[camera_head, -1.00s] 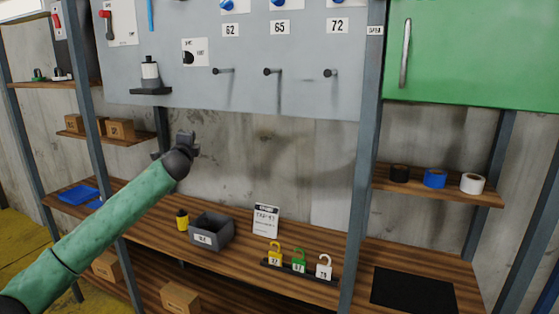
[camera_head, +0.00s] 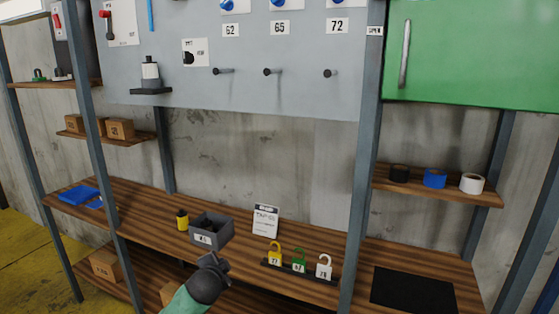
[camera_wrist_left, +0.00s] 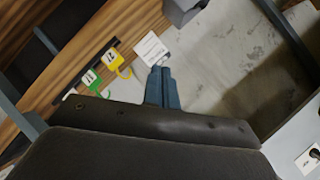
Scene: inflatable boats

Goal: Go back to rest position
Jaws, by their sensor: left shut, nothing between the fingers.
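My left gripper (camera_head: 212,264) is low in the head view, in front of the wooden workbench (camera_head: 140,213) and just below the grey bin (camera_head: 212,231). In the left wrist view its fingers (camera_wrist_left: 160,82) are together with nothing between them. The green sleeve of my left arm comes up from the bottom edge of the head view. My right gripper is not in view.
Pegs stick out of the grey panel (camera_head: 300,80) above.

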